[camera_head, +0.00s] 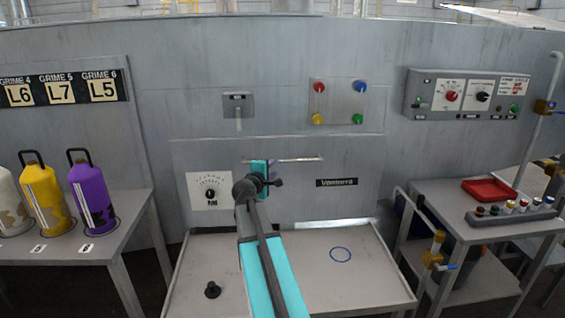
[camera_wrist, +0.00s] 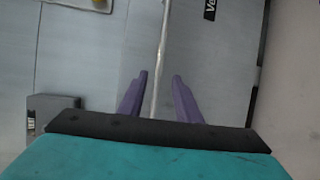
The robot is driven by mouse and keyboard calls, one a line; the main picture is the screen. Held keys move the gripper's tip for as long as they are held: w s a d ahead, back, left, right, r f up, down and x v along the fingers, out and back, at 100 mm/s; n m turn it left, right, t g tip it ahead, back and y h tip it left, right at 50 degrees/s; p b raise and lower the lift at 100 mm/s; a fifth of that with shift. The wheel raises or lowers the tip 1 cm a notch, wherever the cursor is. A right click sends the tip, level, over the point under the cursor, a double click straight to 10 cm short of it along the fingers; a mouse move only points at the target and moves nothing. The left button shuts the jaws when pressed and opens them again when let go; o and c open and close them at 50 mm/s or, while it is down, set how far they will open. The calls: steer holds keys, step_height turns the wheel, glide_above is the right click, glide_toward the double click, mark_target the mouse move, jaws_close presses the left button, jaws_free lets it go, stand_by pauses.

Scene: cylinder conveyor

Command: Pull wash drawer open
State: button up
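My gripper (camera_head: 268,172) is at the left part of this bar. In the wrist view, my gripper (camera_wrist: 159,90) has its two purple fingers apart, and the handle bar (camera_wrist: 161,55) runs between them with visible gaps on both sides. My arm covers part of the panel in the head view.
Colored bottles (camera_head: 90,195) stand on a left table. A right table (camera_head: 450,222) holds a red tray (camera_head: 489,190).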

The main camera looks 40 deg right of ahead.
mark_target(282, 161)
steer(key=shift+p+x, duration=0.7)
steer(key=shift+x, duration=5.7)
jaws_close()
